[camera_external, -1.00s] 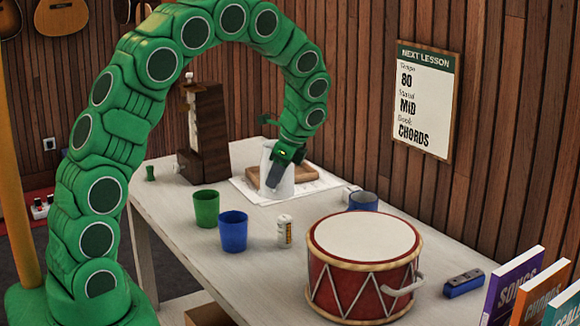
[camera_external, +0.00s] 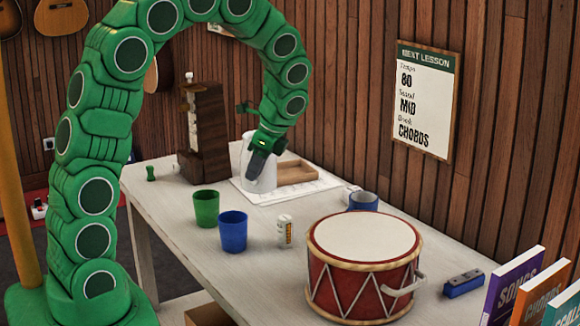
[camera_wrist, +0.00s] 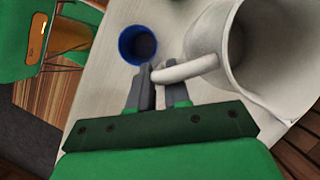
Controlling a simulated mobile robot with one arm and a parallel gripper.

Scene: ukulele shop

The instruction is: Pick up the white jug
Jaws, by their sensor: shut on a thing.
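The white jug (camera_external: 262,175) is at the far part of the table, in front of a wooden tray. My gripper (camera_external: 256,166) is in front of the jug in the external view and hides part of it. In the wrist view the jug (camera_wrist: 222,42) is at the upper right with its open mouth showing. Its handle (camera_wrist: 185,70) reaches left to my gripper (camera_wrist: 155,85), whose two fingers are shut on it. I cannot tell for sure whether the jug's bottom touches the table.
A red drum (camera_external: 362,268) is at front right. A brown metronome (camera_external: 207,135) stands left; a wooden tray (camera_external: 297,171) lies behind the jug.

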